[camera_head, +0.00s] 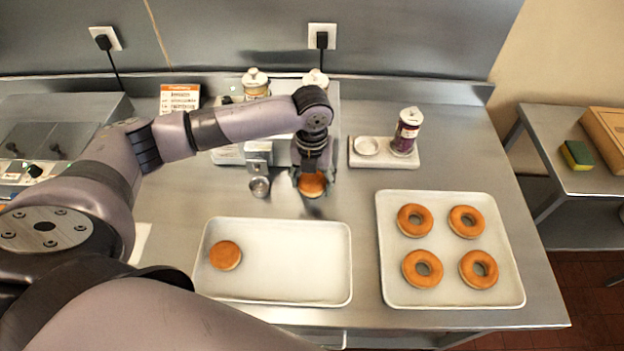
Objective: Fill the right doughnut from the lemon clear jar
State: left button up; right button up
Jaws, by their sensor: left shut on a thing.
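My left gripper (312,176) is shut on a round orange-brown doughnut (312,188) without a hole. It holds it in front of the filling machine (226,156), just right of a small metal cup-like part (260,187). Whether the doughnut touches a nozzle is hidden by the gripper and arm. Two jars with pale lids stand on the machine, a left jar (256,86) and a right jar (316,78) partly behind my arm. I cannot tell which is lemon. Another round doughnut (225,255) lies at the left of the white tray (300,291). My right gripper is not in view.
A second white tray (447,296) at right holds several ring doughnuts (422,268). Behind it a small white tray (363,160) carries a purple-labelled shaker (406,132) and a small dish (366,146). An orange-topped card (180,98) stands at the back left.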

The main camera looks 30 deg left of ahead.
pick_arm(q)
jog(key=shift+s+d+r+p, duration=0.15)
jog(key=shift+s+d+p, duration=0.1)
jog(key=shift+s+p, duration=0.35)
jog(key=shift+s+d+p, duration=0.35)
jog(key=shift+s+p, duration=0.2)
jog(key=shift+s, duration=0.05)
jog(key=shift+s+d+p, duration=0.3)
jog(key=shift+s+p, duration=0.25)
jog(key=shift+s, duration=0.05)
jog(key=r+p, duration=0.1)
jog(key=s+r+p, duration=0.1)
jog(key=p, duration=0.1)
jog(key=shift+d+r, duration=0.15)
jog(key=shift+d, duration=0.05)
jog(key=shift+s+d+r, duration=0.1)
jog(key=shift+r, duration=0.1)
jog(key=shift+s+d+r, duration=0.1)
jog(key=shift+s+r, duration=0.2)
jog(key=shift+r, duration=0.25)
